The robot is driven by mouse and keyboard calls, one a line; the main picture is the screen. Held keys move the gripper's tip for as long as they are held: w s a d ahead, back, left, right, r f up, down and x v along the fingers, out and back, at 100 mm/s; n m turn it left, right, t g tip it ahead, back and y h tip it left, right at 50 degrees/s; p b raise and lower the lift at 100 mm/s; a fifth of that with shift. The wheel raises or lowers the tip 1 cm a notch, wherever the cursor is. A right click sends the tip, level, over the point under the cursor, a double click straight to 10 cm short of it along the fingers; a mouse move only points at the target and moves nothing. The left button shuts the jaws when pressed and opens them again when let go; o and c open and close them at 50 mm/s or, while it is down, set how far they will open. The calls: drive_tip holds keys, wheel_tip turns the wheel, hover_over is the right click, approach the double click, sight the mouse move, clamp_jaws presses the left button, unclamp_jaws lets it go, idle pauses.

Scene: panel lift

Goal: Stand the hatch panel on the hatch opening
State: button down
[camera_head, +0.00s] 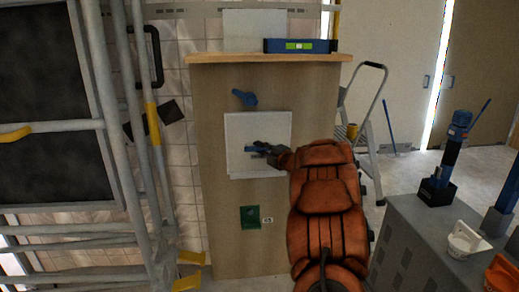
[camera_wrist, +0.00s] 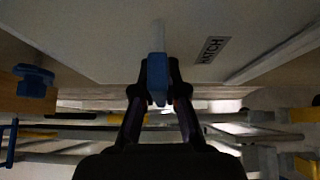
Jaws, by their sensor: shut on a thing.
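The hatch panel (camera_head: 240,132) is a pale, nearly square plate in front of the wooden front (camera_head: 222,215). In the wrist view, the panel (camera_wrist: 110,40) fills the top and bears a HATCH label (camera_wrist: 212,49). My gripper (camera_head: 264,150) is shut on the panel's blue handle (camera_wrist: 157,72), with one finger on each side in the wrist view (camera_wrist: 159,84). The panel looks upright. The hatch opening is not visible, and the panel hides the wood behind it. I cannot tell whether the panel touches the wooden front.
A blue latch (camera_head: 245,98) is on the wood above the panel. A blue level (camera_head: 301,46) lies on the top ledge (camera_head: 225,57). Scaffold tubes (camera_head: 140,120) stand close at left. A stepladder (camera_head: 368,135) and a grey cabinet (camera_head: 415,235) are at right.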

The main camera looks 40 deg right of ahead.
drive_tip(key=c, duration=1.2)
unclamp_jaws()
drive_tip(key=shift+o, duration=0.2)
drive_tip(key=shift+s, duration=0.1)
drive_tip(key=s, duration=1.2)
drive_tip(key=shift+a, duration=0.25)
drive_tip(key=shift+w, duration=0.1)
